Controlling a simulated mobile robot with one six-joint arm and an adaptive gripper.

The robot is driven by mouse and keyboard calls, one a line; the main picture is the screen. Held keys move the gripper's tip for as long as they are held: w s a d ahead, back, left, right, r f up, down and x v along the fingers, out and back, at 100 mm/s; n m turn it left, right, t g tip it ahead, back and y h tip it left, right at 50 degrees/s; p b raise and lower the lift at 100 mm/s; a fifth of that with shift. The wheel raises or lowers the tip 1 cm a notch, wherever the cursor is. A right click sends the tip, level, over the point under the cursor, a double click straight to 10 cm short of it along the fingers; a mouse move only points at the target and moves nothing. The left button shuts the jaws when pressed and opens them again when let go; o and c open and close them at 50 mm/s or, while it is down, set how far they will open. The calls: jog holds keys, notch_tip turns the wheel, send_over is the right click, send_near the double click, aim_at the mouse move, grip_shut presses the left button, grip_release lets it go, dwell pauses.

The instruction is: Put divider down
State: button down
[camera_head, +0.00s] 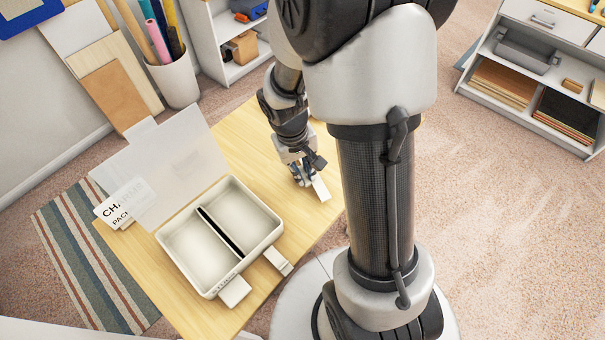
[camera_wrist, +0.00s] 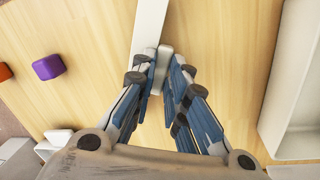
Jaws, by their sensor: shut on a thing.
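My gripper (camera_head: 303,178) is over the wooden table, to the right of the open box. It is shut on the divider (camera_head: 321,188), a flat white strip. In the wrist view the divider (camera_wrist: 150,28) runs from between the fingertips (camera_wrist: 160,72) to the top edge. Its held end is partly hidden by the fingers. I cannot tell whether the strip touches the table. The white box (camera_head: 268,238) has its lid (camera_head: 165,165) tilted open at the back. A dark upright strip (camera_head: 220,232) splits its inside into two empty compartments.
In the wrist view, a purple block (camera_wrist: 48,67), an orange block (camera_wrist: 5,71) and white blocks lie to the left. The box wall (camera_wrist: 292,75) stands to the right. A printed card (camera_head: 118,205) is behind the box.

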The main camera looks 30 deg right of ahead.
jog(key=shift+f, duration=0.6)
jog(key=shift+f, duration=0.15)
jog(key=c, duration=1.6)
grip_release()
notch_tip(320, 180, up, 13)
jog(key=a+p, duration=0.2)
jog(key=p, duration=0.2)
jog(key=s+a+r+t, duration=0.1)
jog(key=s+a+r, duration=0.1)
jog(key=s+r, duration=0.2)
jog(key=s+a+r+t+y, duration=0.1)
jog(key=s+a+r+t, duration=0.1)
jog(key=s+r, duration=0.3)
jog(key=s+a+r+n+t, duration=0.1)
jog(key=s+a+r, duration=0.2)
jog(key=s+r, duration=0.1)
jog(key=shift+s+r+t+y, duration=0.15)
jog(key=shift+s+r+t, duration=0.05)
jog(key=shift+r, duration=0.2)
jog(key=shift+s+r+t+y, duration=0.15)
jog(key=shift+r+t, duration=0.05)
jog(key=shift+r, duration=0.2)
